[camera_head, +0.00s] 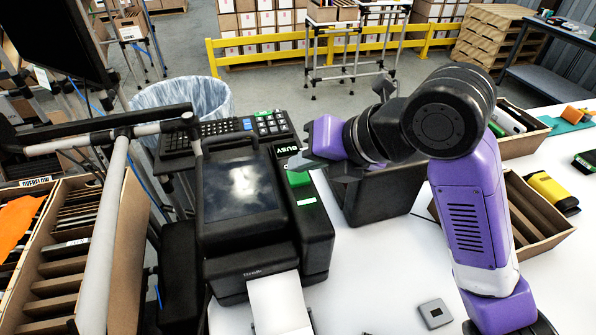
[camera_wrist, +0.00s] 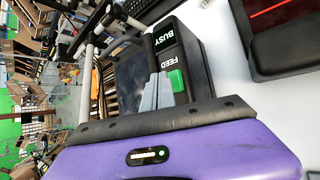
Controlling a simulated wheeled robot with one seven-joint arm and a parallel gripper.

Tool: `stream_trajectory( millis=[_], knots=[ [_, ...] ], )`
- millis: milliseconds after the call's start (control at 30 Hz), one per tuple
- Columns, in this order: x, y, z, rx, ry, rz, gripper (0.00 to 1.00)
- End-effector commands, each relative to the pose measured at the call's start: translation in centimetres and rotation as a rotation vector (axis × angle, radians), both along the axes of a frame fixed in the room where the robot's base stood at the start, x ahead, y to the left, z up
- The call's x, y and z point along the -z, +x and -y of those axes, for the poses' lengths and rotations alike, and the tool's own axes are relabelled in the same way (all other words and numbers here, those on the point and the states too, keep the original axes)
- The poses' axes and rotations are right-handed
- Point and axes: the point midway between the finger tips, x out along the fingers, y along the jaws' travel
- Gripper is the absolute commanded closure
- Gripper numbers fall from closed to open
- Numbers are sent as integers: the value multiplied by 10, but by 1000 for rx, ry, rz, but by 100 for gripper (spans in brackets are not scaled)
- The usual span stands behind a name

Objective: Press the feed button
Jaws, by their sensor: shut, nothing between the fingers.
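The black label printer (camera_head: 240,210) stands on the white table with a paper label (camera_head: 278,303) coming out of its front. Its green feed button (camera_head: 298,178) is on the top right part, below the BUSY sign. In the wrist view the green button (camera_wrist: 176,80) sits beside the FEED label. My gripper (camera_head: 298,162) is shut and empty, its grey fingertips just above the button in the head view. In the wrist view the gripper (camera_wrist: 159,82) appears just left of the button. I cannot tell whether it touches.
A keypad (camera_head: 222,132) lies behind the printer. A black box-like device (camera_head: 380,192) stands to its right, under my wrist. Cartons with dividers (camera_head: 70,240) are at the left, and a carton (camera_head: 535,215) is at the right. The front table is mostly clear.

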Motion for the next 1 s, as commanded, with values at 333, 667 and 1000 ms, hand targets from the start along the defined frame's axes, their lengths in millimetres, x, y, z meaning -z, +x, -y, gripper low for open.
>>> stream_trajectory(
  millis=[333, 667, 1000],
  knots=[
    [-8, 0, 0, -1, 0, 1, 100],
    [-20, 0, 0, -1, 1, 1, 100],
    [-51, 0, 0, 0, 0, 1, 100]
  ],
)
